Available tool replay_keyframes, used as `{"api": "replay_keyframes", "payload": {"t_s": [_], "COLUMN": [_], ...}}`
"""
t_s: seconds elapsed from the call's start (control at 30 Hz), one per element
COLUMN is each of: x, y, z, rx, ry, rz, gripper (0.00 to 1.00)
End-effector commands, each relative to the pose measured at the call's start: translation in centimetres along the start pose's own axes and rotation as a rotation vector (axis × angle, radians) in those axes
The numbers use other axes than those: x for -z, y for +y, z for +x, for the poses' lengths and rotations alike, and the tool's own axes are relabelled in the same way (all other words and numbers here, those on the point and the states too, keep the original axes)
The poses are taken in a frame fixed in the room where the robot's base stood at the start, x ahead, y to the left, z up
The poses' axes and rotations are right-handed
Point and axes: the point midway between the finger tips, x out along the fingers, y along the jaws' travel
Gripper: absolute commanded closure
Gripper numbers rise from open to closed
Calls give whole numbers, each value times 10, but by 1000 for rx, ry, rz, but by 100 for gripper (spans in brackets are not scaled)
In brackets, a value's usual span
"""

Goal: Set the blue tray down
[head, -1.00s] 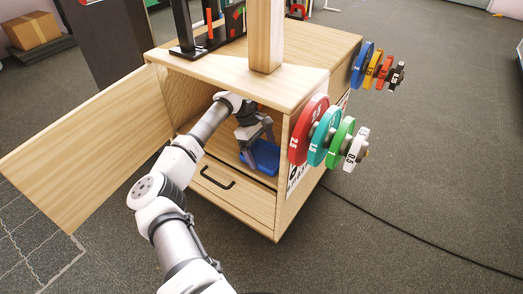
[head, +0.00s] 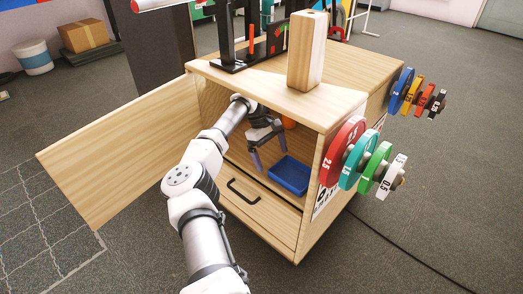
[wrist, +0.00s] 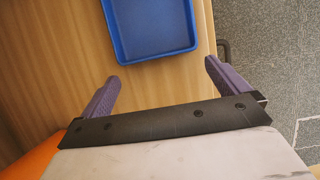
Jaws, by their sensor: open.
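The blue tray (head: 289,175) lies flat and empty on the shelf floor inside the open wooden cabinet, near its front edge and right wall. It also shows in the wrist view (wrist: 152,28) at the top, resting on the wood. My gripper (head: 270,157) is inside the cabinet, to the left of the tray. Its two purple fingers (wrist: 160,76) are spread wide in the wrist view with nothing between them. The fingers are apart from the tray.
The cabinet door (head: 118,150) stands open at the left. A drawer with a black handle (head: 244,191) is below the shelf. Coloured weight plates (head: 345,150) hang on the right side. An orange object (wrist: 32,160) is close beside my gripper. A wooden post (head: 307,50) stands on top.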

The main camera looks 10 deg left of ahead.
Motion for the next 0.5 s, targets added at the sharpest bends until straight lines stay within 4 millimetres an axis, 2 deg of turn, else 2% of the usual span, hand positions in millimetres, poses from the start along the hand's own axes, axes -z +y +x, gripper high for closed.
{"api": "replay_keyframes", "payload": {"t_s": [0.2, 0.5], "x": [26, 40], "y": [1, 0], "z": [-9, -16], "rx": [0, 1], "ry": [2, 1], "rz": [-3, 0], "gripper": [0, 0]}}
